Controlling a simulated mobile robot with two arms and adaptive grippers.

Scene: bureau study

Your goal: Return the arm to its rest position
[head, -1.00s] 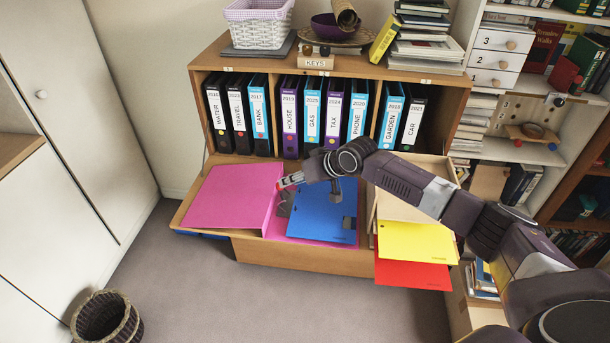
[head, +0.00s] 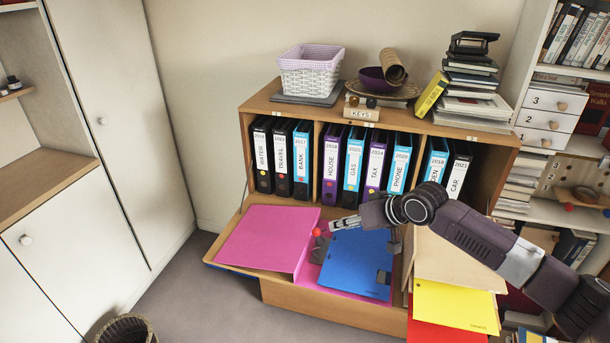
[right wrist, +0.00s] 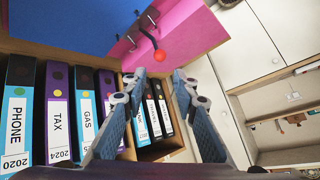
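My right arm comes in from the right in the head view. Its gripper (head: 338,226) points left, above the upper left part of the blue folder (head: 358,263). In the right wrist view the two fingers of the right gripper (right wrist: 158,80) stand apart with nothing held between them. A red ball (head: 316,232) on a dark lever is just beyond the fingertips in the head view. It also shows in the right wrist view (right wrist: 159,55), over the open pink binder (head: 268,238). My left gripper is not in view.
The wooden bureau (head: 330,309) holds a row of labelled binders (head: 355,164) behind my right gripper. A yellow folder (head: 455,306) and a red folder (head: 440,332) lie below the forearm. White cupboards (head: 75,230) stand left.

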